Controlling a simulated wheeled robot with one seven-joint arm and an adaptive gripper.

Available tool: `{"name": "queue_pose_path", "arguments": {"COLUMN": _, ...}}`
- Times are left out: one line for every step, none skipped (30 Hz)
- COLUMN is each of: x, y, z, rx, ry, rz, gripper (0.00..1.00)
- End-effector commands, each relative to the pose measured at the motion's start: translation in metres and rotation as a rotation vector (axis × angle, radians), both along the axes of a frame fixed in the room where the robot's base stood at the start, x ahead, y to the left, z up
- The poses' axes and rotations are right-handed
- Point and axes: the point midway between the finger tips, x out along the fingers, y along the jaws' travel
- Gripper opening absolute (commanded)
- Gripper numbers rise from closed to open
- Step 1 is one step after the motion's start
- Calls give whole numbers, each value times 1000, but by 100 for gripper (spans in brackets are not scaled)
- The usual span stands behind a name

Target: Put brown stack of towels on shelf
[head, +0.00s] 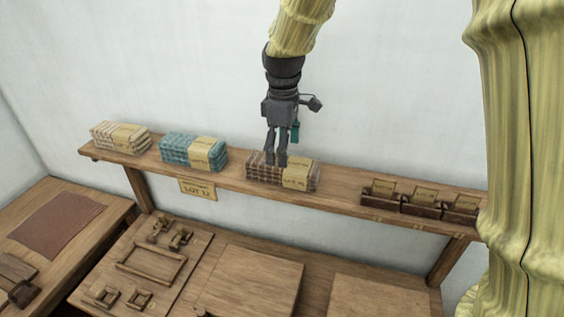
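The brown stack of towels (258,177), with a tan label band on its right part, lies flat on the wooden shelf (340,194), near the middle of its length. My gripper (276,162) points down at the stack from above. Its two dark fingertips overlap the stack's top and back in the picture, left of the label. The fingers look close together. I cannot tell whether they touch or grip the towels.
A cream stack (120,137) and a teal stack (193,152) lie on the shelf to the left. Small brown boxes with tan cards (421,204) stand to the right. A "LOT 12" tag (197,189) hangs from the shelf edge. A wooden bench (245,285) is below.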

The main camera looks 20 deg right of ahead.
Motion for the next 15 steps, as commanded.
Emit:
{"name": "queue_pose_path", "arguments": {"x": 1, "y": 0, "z": 7, "rx": 1, "ry": -4, "rz": 0, "gripper": 86}}
{"name": "queue_pose_path", "arguments": {"x": 1, "y": 0, "z": 11, "rx": 1, "ry": -4, "rz": -1, "gripper": 86}}
{"name": "queue_pose_path", "arguments": {"x": 0, "y": 0, "z": 18, "rx": 1, "ry": -4, "rz": -1, "gripper": 86}}
{"name": "queue_pose_path", "arguments": {"x": 1, "y": 0, "z": 24, "rx": 1, "ry": -4, "rz": 0, "gripper": 86}}
{"name": "queue_pose_path", "arguments": {"x": 1, "y": 0, "z": 29, "rx": 1, "ry": -3, "rz": 0, "gripper": 86}}
{"name": "queue_pose_path", "arguments": {"x": 1, "y": 0, "z": 36, "rx": 1, "ry": -4, "rz": 0, "gripper": 86}}
{"name": "queue_pose_path", "arguments": {"x": 1, "y": 0, "z": 41, "rx": 1, "ry": -4, "rz": 0, "gripper": 86}}
{"name": "queue_pose_path", "arguments": {"x": 0, "y": 0, "z": 45, "rx": 1, "ry": -3, "rz": 0, "gripper": 86}}
{"name": "queue_pose_path", "arguments": {"x": 0, "y": 0, "z": 50, "rx": 1, "ry": -3, "rz": 0, "gripper": 86}}
{"name": "queue_pose_path", "arguments": {"x": 0, "y": 0, "z": 54, "rx": 1, "ry": -2, "rz": 0, "gripper": 86}}
{"name": "queue_pose_path", "arguments": {"x": 0, "y": 0, "z": 58, "rx": 1, "ry": -3, "rz": 0, "gripper": 86}}
{"name": "queue_pose_path", "arguments": {"x": 1, "y": 0, "z": 63, "rx": 1, "ry": -3, "rz": -1, "gripper": 86}}
{"name": "queue_pose_path", "arguments": {"x": 0, "y": 0, "z": 65, "rx": 0, "ry": -1, "rz": -1, "gripper": 86}}
{"name": "queue_pose_path", "arguments": {"x": 0, "y": 0, "z": 68, "rx": 0, "ry": -1, "rz": -1, "gripper": 86}}
{"name": "queue_pose_path", "arguments": {"x": 0, "y": 0, "z": 70, "rx": 0, "ry": -1, "rz": -1, "gripper": 86}}
